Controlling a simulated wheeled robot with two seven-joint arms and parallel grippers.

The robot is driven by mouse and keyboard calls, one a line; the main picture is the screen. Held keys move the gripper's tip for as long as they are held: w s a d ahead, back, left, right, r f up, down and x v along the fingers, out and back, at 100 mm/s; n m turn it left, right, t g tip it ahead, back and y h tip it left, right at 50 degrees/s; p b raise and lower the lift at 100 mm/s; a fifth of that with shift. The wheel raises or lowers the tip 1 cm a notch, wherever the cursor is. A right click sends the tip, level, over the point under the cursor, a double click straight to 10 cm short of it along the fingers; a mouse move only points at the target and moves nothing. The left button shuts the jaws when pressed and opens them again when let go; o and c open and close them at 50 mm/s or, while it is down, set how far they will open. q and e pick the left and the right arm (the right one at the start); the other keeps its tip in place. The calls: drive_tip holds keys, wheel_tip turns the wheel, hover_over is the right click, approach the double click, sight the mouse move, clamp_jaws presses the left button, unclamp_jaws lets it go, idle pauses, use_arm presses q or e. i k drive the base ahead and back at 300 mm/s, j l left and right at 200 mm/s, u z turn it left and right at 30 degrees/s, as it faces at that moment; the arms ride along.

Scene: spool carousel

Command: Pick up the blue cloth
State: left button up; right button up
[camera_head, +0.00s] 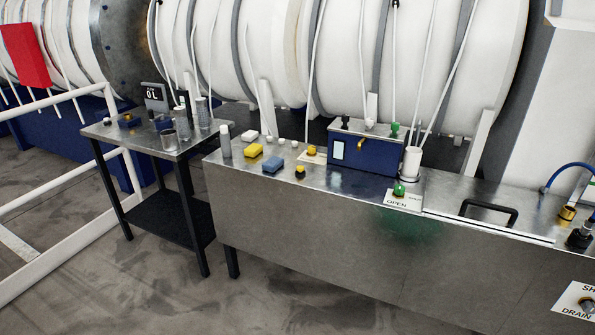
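A small blue folded item (273,165), which looks like the blue cloth, lies flat on the steel bench top (330,190) near its front edge. A yellow block or sponge (253,150) lies just to its left, and a small yellow and black knob (300,171) is just to its right. Nothing covers the blue item. Neither of my grippers shows in the head view.
A smaller steel table (105,130) with cups, bottles and a scale (156,96) stands at left. Behind the bench are large white cylinders (240,50). A blue box (363,151) and a black handle (490,208) are further right. White railings (65,180) stand at left.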

sight(273, 165)
drive_tip(key=i+j, duration=0.3)
drive_tip(key=i, duration=0.2)
drive_tip(key=i+j, duration=0.65)
drive_tip(key=i, duration=0.3)
